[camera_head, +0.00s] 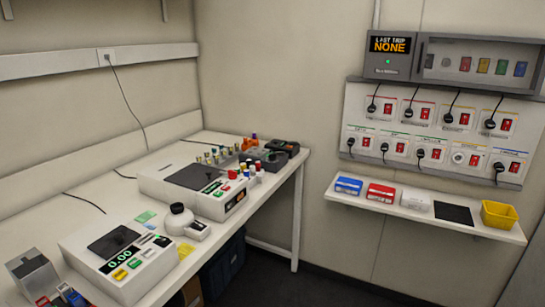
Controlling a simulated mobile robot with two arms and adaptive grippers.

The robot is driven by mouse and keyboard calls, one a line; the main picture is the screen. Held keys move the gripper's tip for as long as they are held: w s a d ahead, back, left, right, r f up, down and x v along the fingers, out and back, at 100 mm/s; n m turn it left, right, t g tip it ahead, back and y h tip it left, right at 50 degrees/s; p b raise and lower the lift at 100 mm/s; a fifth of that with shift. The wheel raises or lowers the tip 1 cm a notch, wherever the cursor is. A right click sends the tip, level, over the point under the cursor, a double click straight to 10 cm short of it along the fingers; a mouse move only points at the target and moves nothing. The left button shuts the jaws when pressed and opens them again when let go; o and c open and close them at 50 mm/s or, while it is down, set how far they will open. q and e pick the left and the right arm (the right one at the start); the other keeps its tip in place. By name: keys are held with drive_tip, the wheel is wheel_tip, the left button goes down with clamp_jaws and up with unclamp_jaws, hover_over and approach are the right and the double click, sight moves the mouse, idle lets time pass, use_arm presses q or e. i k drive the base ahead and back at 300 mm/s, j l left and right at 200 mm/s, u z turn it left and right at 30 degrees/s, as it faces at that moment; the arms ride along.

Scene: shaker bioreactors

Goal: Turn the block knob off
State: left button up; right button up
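I cannot single out the block knob with certainty at this size. A white balance-like instrument (142,272) nearer me reads 0.00 and has coloured buttons. Neither of my grippers is in view.
A wall panel (350,115) holds two rows of sockets with red switches; most have black plugs. Above it a grey box (393,70) reads "LAST TRIP NONE", beside a case of coloured tags. A shelf (400,212) below holds coloured boxes and a yellow bin (499,215). Dark floor is open.

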sight(272, 156)
drive_tip(key=i+l, duration=0.5)
drive_tip(key=i+l+z, duration=0.15)
drive_tip(key=i+l, duration=0.35)
drive_tip(key=i, duration=0.15)
